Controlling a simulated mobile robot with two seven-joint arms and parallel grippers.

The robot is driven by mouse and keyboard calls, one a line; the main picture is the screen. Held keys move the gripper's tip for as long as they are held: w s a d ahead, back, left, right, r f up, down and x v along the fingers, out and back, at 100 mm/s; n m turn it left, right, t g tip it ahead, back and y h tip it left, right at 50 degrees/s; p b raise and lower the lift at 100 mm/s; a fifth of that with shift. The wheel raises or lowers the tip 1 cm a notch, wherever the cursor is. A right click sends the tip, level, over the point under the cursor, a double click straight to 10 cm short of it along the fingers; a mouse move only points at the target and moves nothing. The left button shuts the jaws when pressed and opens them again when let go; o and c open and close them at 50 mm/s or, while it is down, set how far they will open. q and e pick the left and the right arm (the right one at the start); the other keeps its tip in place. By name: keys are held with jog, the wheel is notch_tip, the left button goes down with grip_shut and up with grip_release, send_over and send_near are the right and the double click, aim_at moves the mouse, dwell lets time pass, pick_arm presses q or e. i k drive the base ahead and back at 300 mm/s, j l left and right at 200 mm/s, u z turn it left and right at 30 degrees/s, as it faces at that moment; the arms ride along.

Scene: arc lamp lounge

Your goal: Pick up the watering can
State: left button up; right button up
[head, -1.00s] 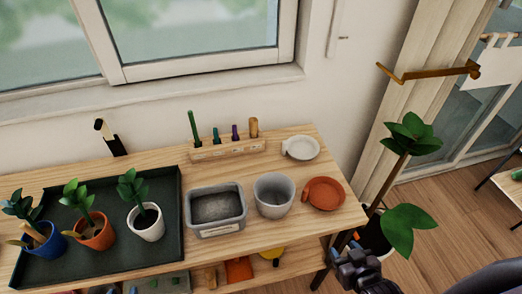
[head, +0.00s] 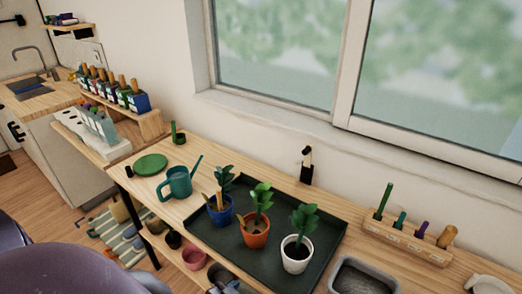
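The teal watering can (head: 179,184) stands upright on the wooden bench at its left part, with its handle to the left and its spout pointing up and right. Nothing holds it. My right gripper is not in view.
A green round dish (head: 150,164) lies left of the can. A dark tray (head: 325,238) with blue, orange and white plant pots is close on its right. A tool rack (head: 408,238) and grey bin (head: 361,278) are farther right. Pots stand on the lower shelf.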

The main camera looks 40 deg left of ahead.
aim_at(178, 178)
jog(key=k, duration=0.55)
jog(key=k+u, duration=0.15)
jog(key=u, duration=1.4)
